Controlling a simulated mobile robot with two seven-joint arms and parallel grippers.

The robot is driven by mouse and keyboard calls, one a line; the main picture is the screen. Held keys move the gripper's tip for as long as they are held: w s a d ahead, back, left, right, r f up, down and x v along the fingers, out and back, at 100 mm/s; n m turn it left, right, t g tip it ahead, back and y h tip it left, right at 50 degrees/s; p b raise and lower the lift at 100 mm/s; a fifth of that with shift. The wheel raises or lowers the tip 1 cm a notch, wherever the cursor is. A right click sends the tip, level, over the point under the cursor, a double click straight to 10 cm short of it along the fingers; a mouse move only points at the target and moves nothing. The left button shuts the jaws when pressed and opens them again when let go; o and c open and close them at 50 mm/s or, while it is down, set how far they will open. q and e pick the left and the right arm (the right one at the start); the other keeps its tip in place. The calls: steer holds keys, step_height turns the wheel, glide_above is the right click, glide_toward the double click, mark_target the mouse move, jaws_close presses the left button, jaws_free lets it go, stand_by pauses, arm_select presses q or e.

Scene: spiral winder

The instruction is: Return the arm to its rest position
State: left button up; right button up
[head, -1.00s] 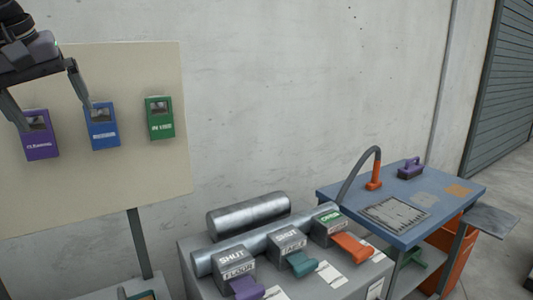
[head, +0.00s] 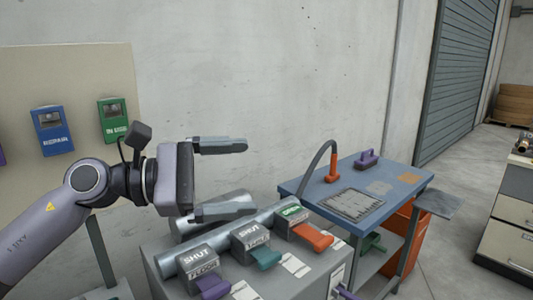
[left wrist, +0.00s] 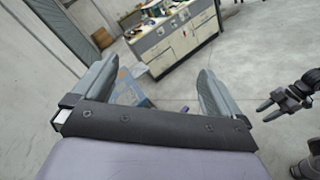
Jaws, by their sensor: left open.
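My left arm comes in from the left in the head view. Its gripper (head: 222,178) is open and empty, with its two fingers pointing right, in front of the wall and above the grey cylinder of the valve bench. In the left wrist view the same gripper (left wrist: 155,95) shows its fingers wide apart with nothing between them. Another dark gripper, my right one (left wrist: 283,104), shows at the right edge of the left wrist view; its fingers look parted, but it is too small to tell its state.
The grey bench (head: 325,268) has purple, teal and orange levers. A blue table (head: 316,191) with a hose and purple handle stands beyond it. A board (head: 75,65) with blue and green boxes hangs at left. A drawer cabinet (head: 508,232) stands right. Floor between is clear.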

arm_select(q)
steer(key=s+a+f+m+t+y, duration=0.1)
steer(key=a+f+m+t+y, duration=0.7)
steer(key=m, duration=0.6)
steer(key=a+f+m+t+y, duration=0.6)
steer(key=f+m+y, duration=0.3)
steer(key=m, duration=0.4)
steer(key=s+a+f+n+g, duration=0.3)
steer(key=s+f+n+g, duration=0.5)
steer(key=f, duration=0.6)
steer(key=s+f+n+g, duration=0.2)
steer(key=s+f+g, duration=0.15)
steer(key=s, duration=0.45)
steer(key=s+f+n+g, duration=0.25)
steer(key=s+f, duration=0.25)
steer(key=s, duration=0.4)
steer(key=w+d+f+m+t+h, duration=0.1)
steer(key=w+d+f+t+h, duration=0.1)
steer(key=w+f+t, duration=0.4)
steer(key=shift+w+f+t, duration=0.15)
steer(key=shift+f+t, duration=0.15)
steer(key=shift+f, duration=0.95)
